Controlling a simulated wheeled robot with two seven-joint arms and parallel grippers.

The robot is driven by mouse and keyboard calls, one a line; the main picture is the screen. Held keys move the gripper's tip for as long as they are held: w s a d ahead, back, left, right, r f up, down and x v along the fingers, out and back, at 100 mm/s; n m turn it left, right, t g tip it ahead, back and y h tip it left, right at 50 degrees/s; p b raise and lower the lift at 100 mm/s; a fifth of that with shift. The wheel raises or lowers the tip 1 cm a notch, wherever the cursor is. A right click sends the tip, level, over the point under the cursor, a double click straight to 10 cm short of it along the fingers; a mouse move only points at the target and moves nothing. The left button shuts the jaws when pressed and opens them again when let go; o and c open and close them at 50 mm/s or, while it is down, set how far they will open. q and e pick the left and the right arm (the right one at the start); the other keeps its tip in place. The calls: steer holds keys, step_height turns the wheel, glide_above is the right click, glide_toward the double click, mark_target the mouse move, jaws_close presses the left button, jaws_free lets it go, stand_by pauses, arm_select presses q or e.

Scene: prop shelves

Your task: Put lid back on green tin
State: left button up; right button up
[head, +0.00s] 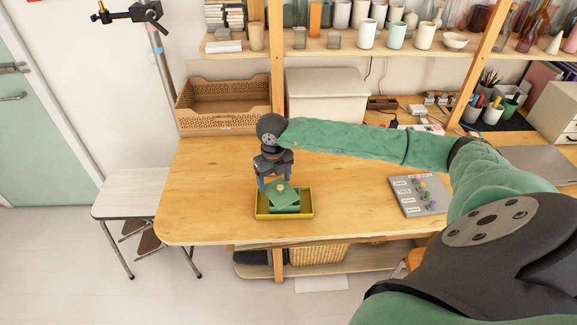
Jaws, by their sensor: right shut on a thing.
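The green tin (287,209) sits in a shallow yellow tray (262,214) near the front of the wooden table. Its green lid (282,196), with a small pale knob, is right over the tin's top and looks turned a little against it. I cannot tell whether it rests on the rim or hangs just above. My right gripper (276,184) points down from behind and is shut on the lid; the finger contact is partly hidden. My left gripper is out of view.
A grey board with coloured pegs (418,195) lies to the right. The tabletop left of the tray is clear. A white stool (130,190) stands at left.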

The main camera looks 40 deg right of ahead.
mark_target(283, 181)
steer(key=d+m, duration=0.1)
steer(key=m, duration=0.1)
steer(key=d+m+p, duration=0.1)
steer(key=m, duration=0.1)
steer(key=d+r+m, duration=0.1)
steer(key=m, duration=0.2)
steer(key=shift+d+r, duration=0.1)
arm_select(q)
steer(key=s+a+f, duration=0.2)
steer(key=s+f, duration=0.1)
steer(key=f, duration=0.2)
arm_select(e)
steer(key=f+m, duration=0.1)
steer(key=d+f+m, duration=0.1)
steer(key=m, duration=0.1)
steer(key=d+f+m, duration=0.1)
steer(key=f+m, duration=0.1)
steer(key=shift+s, duration=0.1)
steer(key=shift+f+b, duration=0.15)
steer(key=shift+b, duration=0.25)
steer(key=shift+f+b, duration=0.5)
steer(key=shift+f, duration=0.1)
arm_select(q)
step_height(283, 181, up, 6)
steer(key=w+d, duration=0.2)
arm_select(e)
steer(key=shift+f, duration=0.15)
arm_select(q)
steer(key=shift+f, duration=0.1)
